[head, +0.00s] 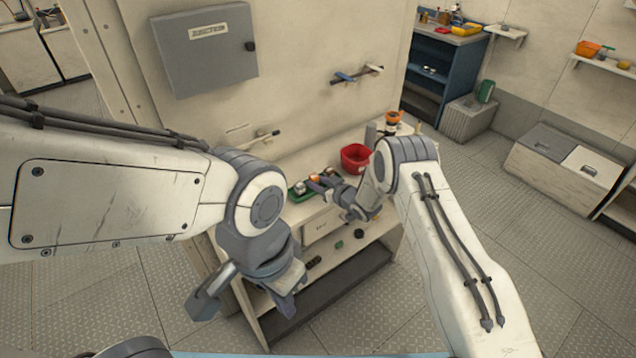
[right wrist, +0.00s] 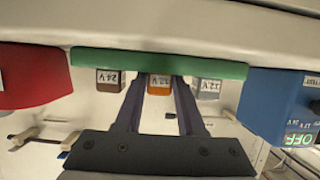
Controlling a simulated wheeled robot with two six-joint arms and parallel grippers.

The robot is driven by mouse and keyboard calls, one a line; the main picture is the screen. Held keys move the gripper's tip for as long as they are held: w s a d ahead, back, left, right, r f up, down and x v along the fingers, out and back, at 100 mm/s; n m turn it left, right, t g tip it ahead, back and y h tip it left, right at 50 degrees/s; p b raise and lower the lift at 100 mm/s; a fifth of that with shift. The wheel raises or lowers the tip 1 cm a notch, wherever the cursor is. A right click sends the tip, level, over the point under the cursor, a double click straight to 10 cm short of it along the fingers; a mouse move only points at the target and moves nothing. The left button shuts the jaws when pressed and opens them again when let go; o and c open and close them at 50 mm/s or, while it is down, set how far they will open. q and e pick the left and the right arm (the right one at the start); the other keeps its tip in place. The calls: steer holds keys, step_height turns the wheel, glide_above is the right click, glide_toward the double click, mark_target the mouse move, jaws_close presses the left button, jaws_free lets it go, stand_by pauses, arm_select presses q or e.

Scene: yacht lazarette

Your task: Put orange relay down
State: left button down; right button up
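The orange relay (right wrist: 158,84), marked 12 V, shows in the upside-down right wrist view at the green tray (right wrist: 215,67). It is between a brown relay (right wrist: 109,80) marked 24 V and a grey relay (right wrist: 206,88) marked 12 V. My right gripper (right wrist: 160,92) has a finger close along each side of the orange relay and looks shut on it. In the head view my right gripper (head: 326,184) is over the green tray (head: 297,197) on the bench.
A red bin (head: 355,158) stands on the bench right of the tray, and shows in the wrist view (right wrist: 30,76). A blue box (right wrist: 272,100) with an OFF label is on the tray's other side. A grey junction box (head: 205,55) is on the wall behind.

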steer(key=shift+o, duration=1.2)
steer(key=shift+r, duration=0.2)
steer(key=shift+s+d, duration=0.1)
steer(key=shift+d, duration=0.05)
steer(key=b+v, duration=0.2)
steer(key=v, duration=0.9)
steer(key=s+a+r+g+h, duration=0.2)
steer(key=s+r+h, duration=0.1)
steer(key=s+r, duration=0.3)
steer(key=s+a+r+g+h, duration=0.2)
steer(key=s+a+r, duration=0.1)
steer(key=s+r, duration=0.25)
steer(key=s+d+r+g, duration=0.1)
steer(key=s+r+g, duration=0.1)
steer(key=s, duration=0.7)
steer(key=s+d+r+g+h, duration=0.1)
steer(key=s+g, duration=0.2)
steer(key=s, duration=0.7)
steer(key=s+d+r+g+h, duration=0.1)
steer(key=s+r+g, duration=0.1)
steer(key=s, duration=0.8)
steer(key=shift+s+d+r, duration=0.25)
steer(key=shift+d+r, duration=0.05)
steer(key=shift+r, duration=0.05)
